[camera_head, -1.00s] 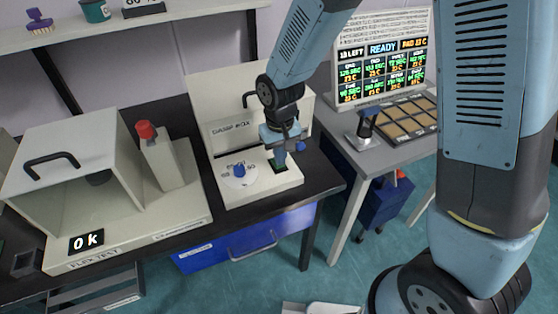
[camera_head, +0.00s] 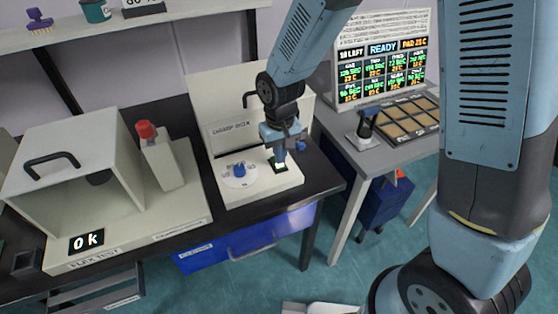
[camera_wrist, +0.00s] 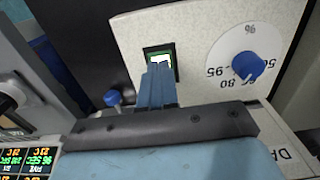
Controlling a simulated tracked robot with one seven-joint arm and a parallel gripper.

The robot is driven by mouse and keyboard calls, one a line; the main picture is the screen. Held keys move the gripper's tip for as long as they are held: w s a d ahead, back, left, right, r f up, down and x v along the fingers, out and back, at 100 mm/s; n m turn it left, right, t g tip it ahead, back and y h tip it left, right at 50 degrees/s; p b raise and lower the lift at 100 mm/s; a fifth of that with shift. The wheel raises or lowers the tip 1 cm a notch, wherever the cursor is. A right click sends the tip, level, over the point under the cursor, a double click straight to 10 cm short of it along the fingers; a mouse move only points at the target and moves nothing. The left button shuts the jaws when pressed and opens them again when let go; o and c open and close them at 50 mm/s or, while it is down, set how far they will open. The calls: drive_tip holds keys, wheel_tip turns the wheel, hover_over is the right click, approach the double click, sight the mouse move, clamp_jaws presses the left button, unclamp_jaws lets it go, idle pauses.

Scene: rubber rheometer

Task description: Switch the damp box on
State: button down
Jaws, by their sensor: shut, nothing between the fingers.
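The damp box (camera_head: 228,193) is a pale cabinet with its lid up, on the dark bench. A blue dial (camera_head: 239,170) on its deck also shows in the wrist view (camera_wrist: 248,66), with its percent scale. A switch (camera_head: 281,168) in a dark frame with a green edge lies right of the dial. Its face looks bright white in the wrist view (camera_wrist: 160,57). My gripper (camera_head: 280,158) is shut and empty, with its fingertips (camera_wrist: 157,72) right at the switch, covering part of it. I cannot tell whether they touch it.
A flex test box (camera_head: 75,150) with a red-topped post stands left on the bench. A blue knob (camera_wrist: 113,98) sits beside my fingers. A screen (camera_head: 385,60) reading READY and a sample tray (camera_head: 400,125) are on the grey table right. A blue drawer (camera_head: 245,240) is below.

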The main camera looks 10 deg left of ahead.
drive_tip(key=shift+r, duration=2.85)
drive_tip(key=d+r+m+t, duration=0.2)
drive_tip(key=d+r+m, duration=0.1)
drive_tip(key=d+r, duration=1.2)
drive_tip(key=s+d+r+m+t, duration=0.1)
drive_tip(key=s+d+r, duration=0.3)
drive_tip(key=d, duration=0.4)
drive_tip(key=s+d+r+m+t, duration=0.2)
drive_tip(key=s+d+r, duration=0.2)
drive_tip(key=s+d, duration=0.3)
drive_tip(key=shift+d+t, duration=0.3)
drive_tip(key=shift+d, duration=0.2)
drive_tip(key=shift+r, duration=0.1)
